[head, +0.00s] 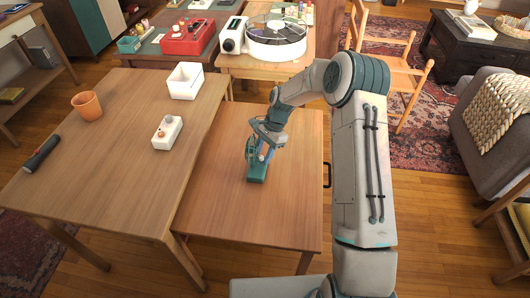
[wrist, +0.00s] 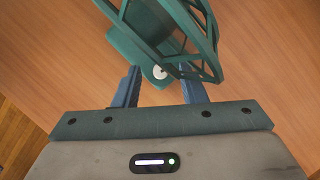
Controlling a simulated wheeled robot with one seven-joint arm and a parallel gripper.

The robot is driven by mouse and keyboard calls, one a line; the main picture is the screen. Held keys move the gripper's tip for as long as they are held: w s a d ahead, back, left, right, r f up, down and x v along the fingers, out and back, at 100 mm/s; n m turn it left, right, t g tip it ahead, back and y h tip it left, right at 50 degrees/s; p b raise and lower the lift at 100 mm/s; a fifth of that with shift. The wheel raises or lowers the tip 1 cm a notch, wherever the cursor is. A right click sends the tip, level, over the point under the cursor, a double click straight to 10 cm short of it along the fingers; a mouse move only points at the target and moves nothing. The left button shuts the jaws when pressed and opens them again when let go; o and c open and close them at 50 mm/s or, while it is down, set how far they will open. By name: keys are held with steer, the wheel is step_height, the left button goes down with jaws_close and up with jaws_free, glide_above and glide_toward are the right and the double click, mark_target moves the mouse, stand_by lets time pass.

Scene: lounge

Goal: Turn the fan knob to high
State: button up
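A small green fan stands on the right-hand wooden table; its base (head: 257,173) shows just beneath my gripper (head: 262,150). In the wrist view the fan's caged head (wrist: 200,40) fills the top middle. A small pale round knob (wrist: 159,72) sits on the fan's base, with a dark mark on it. My gripper (wrist: 161,88) is open, with its two blue fingers pointing at the fan. The knob lies between the fingertips, with a gap visible on both sides. In the head view the gripper hides much of the fan.
On the left-hand table are a white box with a knob (head: 167,132), a white open bin (head: 185,81), an orange cup (head: 87,105) and a dark cylindrical tool (head: 42,153). A turntable-like device (head: 276,38) stands behind. The table around the fan is clear.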

jaws_close()
steer(key=shift+d, duration=0.25)
steer(key=shift+a, duration=0.3)
steer(key=shift+d+m, duration=0.1)
steer(key=shift+m, duration=0.2)
steer(key=m+t, duration=0.1)
steer(key=m, duration=0.2)
steer(key=shift+s+d+r+y, duration=0.1)
steer(key=shift+s+y, duration=0.05)
steer(key=shift+y, duration=0.15)
steer(key=m, duration=0.2)
steer(key=m+t, duration=0.2)
steer(key=m, duration=0.1)
steer(key=shift+s+m+p, duration=0.25)
steer(key=shift+m+p, duration=0.05)
steer(key=shift+p, duration=0.1)
